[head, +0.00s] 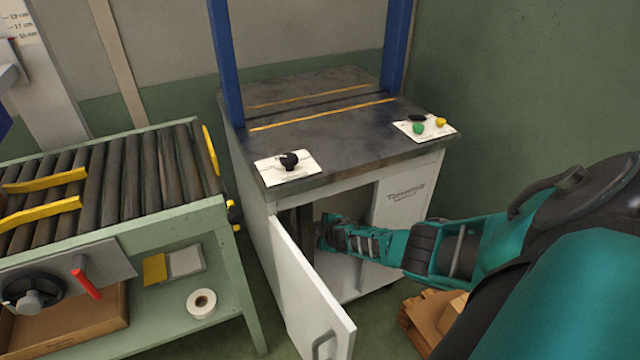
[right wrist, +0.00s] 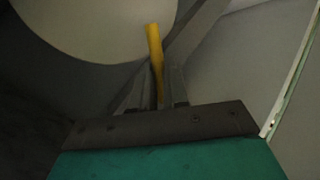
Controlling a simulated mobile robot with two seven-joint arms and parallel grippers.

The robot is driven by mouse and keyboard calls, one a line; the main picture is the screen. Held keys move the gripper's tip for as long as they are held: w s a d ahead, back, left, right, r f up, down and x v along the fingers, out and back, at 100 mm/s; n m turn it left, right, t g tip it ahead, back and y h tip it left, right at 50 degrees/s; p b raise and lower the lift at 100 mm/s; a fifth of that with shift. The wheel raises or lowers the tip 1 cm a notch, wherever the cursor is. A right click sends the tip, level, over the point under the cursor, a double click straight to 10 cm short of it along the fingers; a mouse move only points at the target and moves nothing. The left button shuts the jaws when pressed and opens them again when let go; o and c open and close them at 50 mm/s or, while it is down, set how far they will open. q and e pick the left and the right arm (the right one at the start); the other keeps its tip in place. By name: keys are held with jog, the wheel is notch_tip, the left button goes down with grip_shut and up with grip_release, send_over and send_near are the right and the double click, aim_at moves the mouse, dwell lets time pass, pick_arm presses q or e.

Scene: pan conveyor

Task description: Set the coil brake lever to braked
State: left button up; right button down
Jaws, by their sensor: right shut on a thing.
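My right arm reaches through the open door of the white cabinet (head: 400,205) under the strapping machine's table. My right gripper (head: 324,232) is inside it, in shadow, with its fingertips hard to make out in the head view. In the right wrist view my right gripper (right wrist: 161,85) is shut on a yellow lever (right wrist: 154,45), which sticks up past the fingertips and leans slightly left. A large pale round shape (right wrist: 90,25), apparently the coil, is just behind it to the left. The lever's lower end is hidden between the fingers. My left gripper is out of view.
The cabinet door (head: 312,300) stands open to the left of my forearm. A black knob (head: 289,161) and colored buttons (head: 419,127) sit on the tabletop. A roller conveyor (head: 130,175) with a red lever (head: 86,284) is at left. Cardboard (head: 435,318) lies below my arm.

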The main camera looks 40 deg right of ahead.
jog(key=n+h, duration=0.1)
jog(key=r+n+h+b, duration=0.1)
jog(key=h, duration=0.1)
jog(key=shift+w+a+g+h, duration=0.1)
jog(key=shift+g+h, duration=0.2)
jog(key=shift+g, duration=0.1)
jog(key=shift+n, duration=0.3)
jog(key=c, duration=1.1)
grip_release()
